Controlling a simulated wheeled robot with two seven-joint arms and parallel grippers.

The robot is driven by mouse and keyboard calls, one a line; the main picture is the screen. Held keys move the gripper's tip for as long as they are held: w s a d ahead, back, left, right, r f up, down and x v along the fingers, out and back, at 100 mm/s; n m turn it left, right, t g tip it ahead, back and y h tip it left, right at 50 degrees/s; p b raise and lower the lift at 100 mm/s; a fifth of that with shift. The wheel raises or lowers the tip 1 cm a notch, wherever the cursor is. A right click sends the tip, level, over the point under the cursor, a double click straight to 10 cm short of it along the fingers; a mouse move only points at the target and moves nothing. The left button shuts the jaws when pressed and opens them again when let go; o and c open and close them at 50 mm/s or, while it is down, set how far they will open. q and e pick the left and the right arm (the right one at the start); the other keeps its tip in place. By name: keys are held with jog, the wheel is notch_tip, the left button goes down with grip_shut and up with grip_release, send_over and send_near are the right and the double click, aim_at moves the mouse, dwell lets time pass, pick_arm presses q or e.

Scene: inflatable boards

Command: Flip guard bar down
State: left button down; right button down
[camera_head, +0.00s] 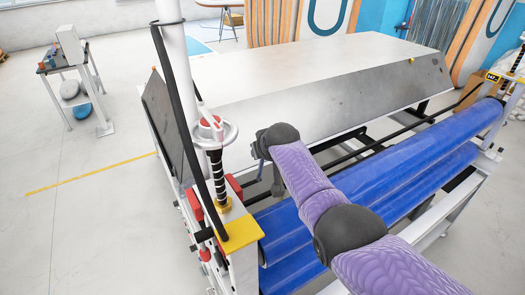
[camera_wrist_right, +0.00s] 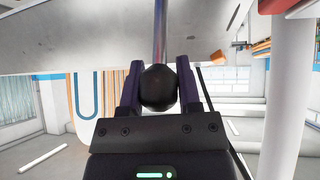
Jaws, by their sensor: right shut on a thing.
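The machine's long grey metal panel (camera_head: 340,95) slopes along the front of its white table top, above the blue rollers. A thin dark bar (camera_head: 440,117) runs lengthwise near the rollers; I cannot tell which part is the guard bar. In the right wrist view, my right gripper (camera_wrist_right: 158,90) is shut on a round black knob (camera_wrist_right: 158,84) at the end of a metal rod (camera_wrist_right: 160,35). In the head view, my purple-sleeved right arm reaches over the rollers to the machine's near left end; its wrist mostly hides the gripper and knob. My left gripper is not in view.
Blue rollers (camera_head: 390,178) lie below my right arm. A white post (camera_head: 177,75) with a black cable and a red-topped spring column (camera_head: 212,150) stand just left of my wrist. A small side table (camera_head: 72,66) is at far left, with clear floor between.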

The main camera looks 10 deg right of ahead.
jog(key=shift+r, duration=0.1)
jog(key=shift+c, duration=1.6)
grip_release()
jog(key=shift+w, duration=0.2)
jog(key=shift+s, duration=0.1)
jog(key=p+v, duration=0.3)
jog(key=shift+r, duration=0.15)
jog(key=v, duration=0.6)
jog(key=shift+s, duration=0.35)
